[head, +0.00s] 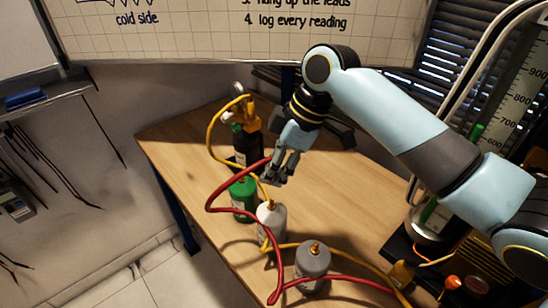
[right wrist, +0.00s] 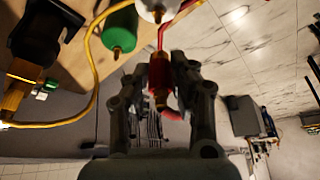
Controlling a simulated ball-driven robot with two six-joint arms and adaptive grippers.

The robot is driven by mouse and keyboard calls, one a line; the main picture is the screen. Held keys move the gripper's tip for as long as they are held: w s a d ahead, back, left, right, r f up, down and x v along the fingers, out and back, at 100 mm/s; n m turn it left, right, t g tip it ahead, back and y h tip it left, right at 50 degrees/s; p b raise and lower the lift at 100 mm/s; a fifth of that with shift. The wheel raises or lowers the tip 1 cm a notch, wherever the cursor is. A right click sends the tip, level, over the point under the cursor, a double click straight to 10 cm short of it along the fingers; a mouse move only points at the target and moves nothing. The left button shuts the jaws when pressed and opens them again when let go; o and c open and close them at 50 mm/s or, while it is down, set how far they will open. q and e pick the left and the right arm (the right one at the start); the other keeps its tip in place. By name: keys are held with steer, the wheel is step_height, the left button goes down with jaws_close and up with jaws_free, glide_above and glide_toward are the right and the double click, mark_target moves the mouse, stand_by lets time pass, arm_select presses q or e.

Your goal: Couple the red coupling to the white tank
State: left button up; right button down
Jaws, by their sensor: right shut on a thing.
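The white tank (head: 271,222), with a brass fitting on top, stands on the wooden table between a green tank and a grey tank. My right gripper (head: 277,176) is above and slightly behind the white tank's top, apart from it. In the right wrist view the gripper (right wrist: 161,66) is shut on the red coupling (right wrist: 160,82), at the end of the red hose (head: 212,203). The coupling is mostly hidden by the fingers in the head view. The white tank's top edge (right wrist: 157,10) shows at the top of the right wrist view. My left gripper is not in view.
A green tank (head: 242,197), a grey tank (head: 312,262) and a black tank (head: 247,150) with brass parts stand nearby. A yellow hose (head: 212,142) loops past them. The red hose curves around the white tank's left side.

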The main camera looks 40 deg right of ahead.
mark_target(275, 206)
steer(key=shift+w+p, duration=0.1)
steer(key=shift+p, duration=0.2)
steer(key=shift+f, duration=0.4)
step_height(275, 206, down, 4)
steer(key=shift+r+b, duration=0.25)
steer(key=shift+b, duration=0.8)
steer(key=shift+f, duration=0.5)
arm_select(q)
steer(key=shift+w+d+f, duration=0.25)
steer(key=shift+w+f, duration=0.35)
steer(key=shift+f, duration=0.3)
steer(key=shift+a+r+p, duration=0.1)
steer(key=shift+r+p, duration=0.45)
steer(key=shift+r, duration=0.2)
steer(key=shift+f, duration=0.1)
arm_select(e)
steer(key=shift+f, duration=0.1)
arm_select(q)
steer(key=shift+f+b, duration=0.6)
steer(key=shift+b, duration=0.1)
arm_select(e)
steer(key=shift+f, duration=1.05)
steer(key=shift+f, duration=0.2)
